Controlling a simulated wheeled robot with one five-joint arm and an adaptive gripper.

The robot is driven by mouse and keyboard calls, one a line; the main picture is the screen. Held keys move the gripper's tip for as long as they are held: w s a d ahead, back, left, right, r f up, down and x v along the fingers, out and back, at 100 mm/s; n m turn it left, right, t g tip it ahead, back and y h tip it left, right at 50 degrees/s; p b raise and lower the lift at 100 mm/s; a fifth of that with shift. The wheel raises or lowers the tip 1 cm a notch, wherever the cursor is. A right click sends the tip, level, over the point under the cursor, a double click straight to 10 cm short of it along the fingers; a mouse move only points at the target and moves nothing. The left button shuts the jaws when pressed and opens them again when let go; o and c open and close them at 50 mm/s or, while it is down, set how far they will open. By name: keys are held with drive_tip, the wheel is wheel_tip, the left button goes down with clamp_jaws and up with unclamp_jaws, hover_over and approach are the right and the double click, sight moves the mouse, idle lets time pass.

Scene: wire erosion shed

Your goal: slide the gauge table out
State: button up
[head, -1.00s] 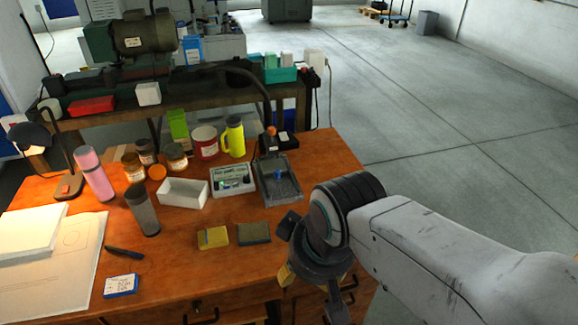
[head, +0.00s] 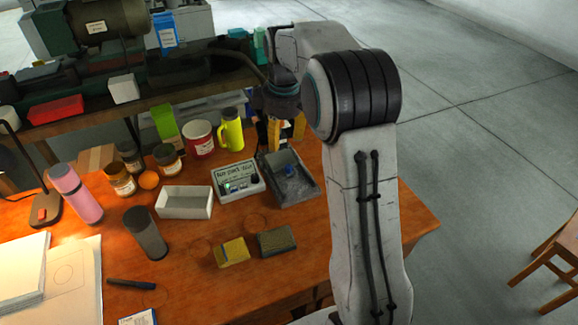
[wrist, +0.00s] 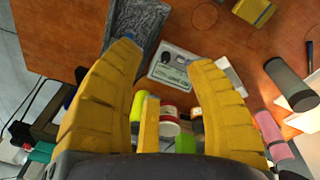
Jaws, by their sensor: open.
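The likeliest gauge table is a dark grey, shallow tray-like unit (head: 304,187) with a small blue part on it, at the back right of the wooden desk. In the wrist view it shows at the upper left (wrist: 137,35), partly covered by a yellow finger. I cannot tell which part of it slides. My gripper (head: 284,130) is open and empty, fingers pointing down near the unit's back end; my arm hides part of that area. The wrist view shows its yellow fingers (wrist: 166,62) spread apart, with no visible hold on anything.
A pale box with a label and knobs (head: 236,180) stands close left of the unit. A yellow block (head: 232,252) and dark block (head: 276,241) lie in front. A wooden stool (head: 555,250) stands right.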

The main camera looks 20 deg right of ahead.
drive_tip(key=w+d+f+n, duration=0.2)
drive_tip(key=w+d+f, duration=0.1)
drive_tip(key=w+f, duration=0.3)
drive_tip(key=n+g, duration=0.1)
drive_tip(key=n, duration=0.2)
hover_over(289, 166)
wheel_tip(289, 166, down, 8)
drive_tip(key=shift+a+f, duration=0.1)
drive_tip(key=shift+f, duration=0.75)
drive_tip(key=shift+f+p, duration=0.4)
drive_tip(key=shift+f, duration=3)
drive_tip(key=shift+c, duration=0.3)
clamp_jaws()
